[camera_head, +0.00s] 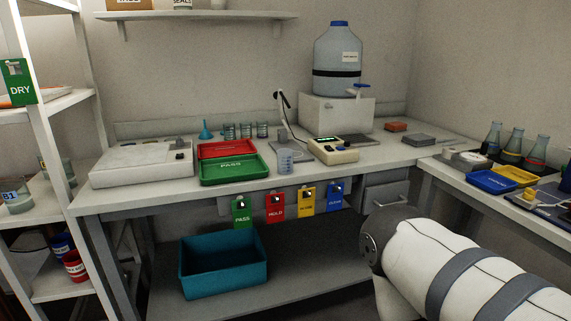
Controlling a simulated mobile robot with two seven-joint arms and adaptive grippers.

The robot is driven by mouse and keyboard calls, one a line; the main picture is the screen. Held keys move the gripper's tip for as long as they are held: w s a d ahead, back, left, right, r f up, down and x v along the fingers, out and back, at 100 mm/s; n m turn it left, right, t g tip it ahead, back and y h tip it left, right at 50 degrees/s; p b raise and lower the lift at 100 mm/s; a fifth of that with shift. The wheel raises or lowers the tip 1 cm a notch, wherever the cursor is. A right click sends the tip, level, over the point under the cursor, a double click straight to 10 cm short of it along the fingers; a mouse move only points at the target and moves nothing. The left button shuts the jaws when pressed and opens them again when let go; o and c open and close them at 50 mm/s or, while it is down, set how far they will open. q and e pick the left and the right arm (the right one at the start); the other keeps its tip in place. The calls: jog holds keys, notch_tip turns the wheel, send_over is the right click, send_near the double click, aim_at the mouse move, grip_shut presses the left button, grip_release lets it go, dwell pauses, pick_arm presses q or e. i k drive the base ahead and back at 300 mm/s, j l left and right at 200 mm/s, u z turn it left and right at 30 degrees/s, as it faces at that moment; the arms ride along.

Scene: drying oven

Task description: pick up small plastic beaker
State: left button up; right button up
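A small translucent beaker (285,161) with faint markings stands upright near the front edge of the back bench, right of the green tray. Several other small beakers (246,131) stand in a row behind the red tray; I cannot tell their material. My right arm comes in at the lower right as a white link with grey bands, in front of the bench and apart from the beaker. Neither gripper can be made out.
A green PASS tray (235,179) and a red tray (227,149) sit left of the beaker. A beige device (333,151) stands close on its right. Colored tags (275,208) hang below the bench edge. A teal bin (222,291) sits on the lower shelf.

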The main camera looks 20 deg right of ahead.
aim_at(284, 156)
jog(key=i+l+z, duration=0.35)
jog(key=z, duration=0.15)
jog(key=i+l+z, duration=0.2)
jog(key=i+z, duration=0.15)
jog(key=z, duration=0.15)
